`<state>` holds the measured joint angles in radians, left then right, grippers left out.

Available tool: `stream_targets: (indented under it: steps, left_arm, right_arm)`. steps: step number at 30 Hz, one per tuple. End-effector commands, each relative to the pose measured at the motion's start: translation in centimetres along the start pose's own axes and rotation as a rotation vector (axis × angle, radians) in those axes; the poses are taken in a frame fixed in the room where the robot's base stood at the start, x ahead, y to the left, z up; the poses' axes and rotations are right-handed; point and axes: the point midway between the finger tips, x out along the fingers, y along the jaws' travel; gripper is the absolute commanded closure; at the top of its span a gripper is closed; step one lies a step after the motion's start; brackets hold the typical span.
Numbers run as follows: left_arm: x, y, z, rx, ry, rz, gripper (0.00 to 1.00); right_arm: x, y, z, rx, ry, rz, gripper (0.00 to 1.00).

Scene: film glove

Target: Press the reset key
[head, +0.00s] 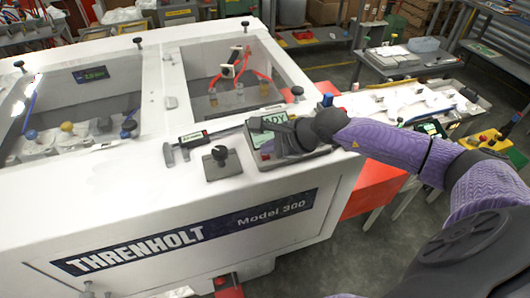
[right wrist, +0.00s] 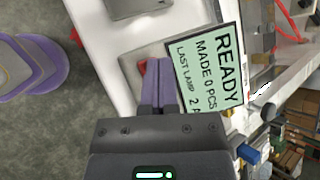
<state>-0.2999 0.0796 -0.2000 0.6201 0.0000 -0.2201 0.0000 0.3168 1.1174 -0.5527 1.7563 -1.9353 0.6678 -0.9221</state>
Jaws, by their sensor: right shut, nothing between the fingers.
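The control box (head: 300,158) sits on the front right of the white machine's top. Its pale green screen (head: 272,117) is partly covered by my right gripper in the head view. In the right wrist view the screen (right wrist: 207,75) reads "READY", "MADE 0 PCS" and "LAST LAMP", with the end cut off. A red key (right wrist: 142,68) shows beside the screen, partly hidden by my fingers; its label is not visible. My right gripper (right wrist: 160,62) is shut and empty, its fingertips over the box between key and screen. I cannot tell whether they touch it. My left gripper is not in view.
A digital caliper (head: 195,138) and a small grey box with a black knob (head: 221,164) lie left of the control box. A cluttered white tray (head: 390,100) stands at the right.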

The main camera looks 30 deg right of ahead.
Motion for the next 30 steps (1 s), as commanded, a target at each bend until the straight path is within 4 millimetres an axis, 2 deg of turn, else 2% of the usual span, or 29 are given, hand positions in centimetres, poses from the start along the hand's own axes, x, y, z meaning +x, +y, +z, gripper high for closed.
stream_targets:
  steps: [8, 16, 26, 30]
  left_arm:
    - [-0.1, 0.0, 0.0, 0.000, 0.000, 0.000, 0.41]
    - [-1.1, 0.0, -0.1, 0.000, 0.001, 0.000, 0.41]
    - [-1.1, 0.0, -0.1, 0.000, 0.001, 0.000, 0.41]
    - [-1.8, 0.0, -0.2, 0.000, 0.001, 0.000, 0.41]
  right_arm:
    - [-0.1, -0.1, 0.1, 0.000, 0.001, 0.001, 1.00]
    - [-1.2, -0.9, 0.8, 0.000, 0.001, 0.000, 1.00]
    - [-1.2, -0.9, 0.9, 0.000, 0.000, 0.000, 1.00]
    - [-1.8, -1.4, 1.3, 0.000, 0.000, 0.000, 1.00]
